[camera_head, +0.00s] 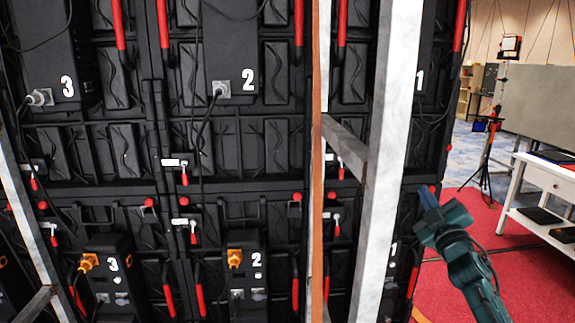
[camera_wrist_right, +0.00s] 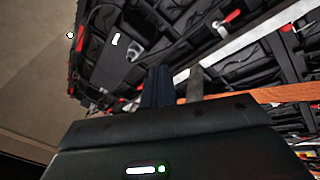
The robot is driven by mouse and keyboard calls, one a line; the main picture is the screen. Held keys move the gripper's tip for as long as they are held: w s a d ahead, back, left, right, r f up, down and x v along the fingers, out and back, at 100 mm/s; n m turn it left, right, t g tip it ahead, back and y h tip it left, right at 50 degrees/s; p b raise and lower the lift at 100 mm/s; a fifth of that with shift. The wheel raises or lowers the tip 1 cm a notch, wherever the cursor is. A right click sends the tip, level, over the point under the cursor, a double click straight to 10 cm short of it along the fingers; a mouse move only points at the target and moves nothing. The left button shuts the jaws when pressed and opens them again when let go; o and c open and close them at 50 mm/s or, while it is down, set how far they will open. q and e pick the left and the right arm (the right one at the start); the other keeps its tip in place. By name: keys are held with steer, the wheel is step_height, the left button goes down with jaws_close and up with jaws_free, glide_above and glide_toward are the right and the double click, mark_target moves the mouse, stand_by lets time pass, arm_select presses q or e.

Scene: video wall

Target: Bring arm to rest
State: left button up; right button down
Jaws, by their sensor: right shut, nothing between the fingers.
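My right arm comes in from the lower right of the head view. Its teal gripper (camera_head: 427,197) points up and left, beside the right edge of the video wall and right of a pale upright post (camera_head: 388,160). In the right wrist view the fingers (camera_wrist_right: 168,86) show close together with nothing held between them. The back of the video wall (camera_wrist_right: 160,40) fills much of that view's upper part. My left gripper and arm are not in view.
The black video wall (camera_head: 224,160) has numbered modules, cables and red handles. Wooden and metal posts stand in front of it. At right are a white table (camera_head: 530,185), a work light on a tripod (camera_head: 486,150) and a red carpet (camera_head: 455,280) with free floor.

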steer(key=w+d+f+m+g+h, duration=0.1)
steer(key=d+f+m+g+h, duration=0.35)
steer(key=f+m, duration=0.35)
steer(key=s+a+f+g+y, duration=0.1)
steer(key=s+a+f+y, duration=0.1)
steer(key=s+a+f, duration=0.45)
steer(key=s+a+f+g+y, duration=0.1)
steer(key=s+a+f+g, duration=0.2)
steer(key=f, duration=0.6)
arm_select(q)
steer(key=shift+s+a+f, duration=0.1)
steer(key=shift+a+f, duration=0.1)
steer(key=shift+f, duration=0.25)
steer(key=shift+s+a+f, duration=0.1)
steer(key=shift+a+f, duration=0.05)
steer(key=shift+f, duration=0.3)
arm_select(e)
steer(key=s+a+f+g+y, duration=0.1)
steer(key=s+a+f, duration=0.2)
steer(key=s, duration=0.7)
steer(key=s+a+f+g+y, duration=0.1)
steer(key=s+a+f, duration=0.3)
steer(key=s, duration=0.6)
steer(key=s+a+f+g+y, duration=0.1)
steer(key=s+a+f, duration=0.2)
steer(key=s, duration=0.7)
steer(key=a, duration=0.2)
steer(key=shift+a+f+m, duration=0.3)
steer(key=shift+a, duration=0.1)
steer(key=shift+s, duration=0.1)
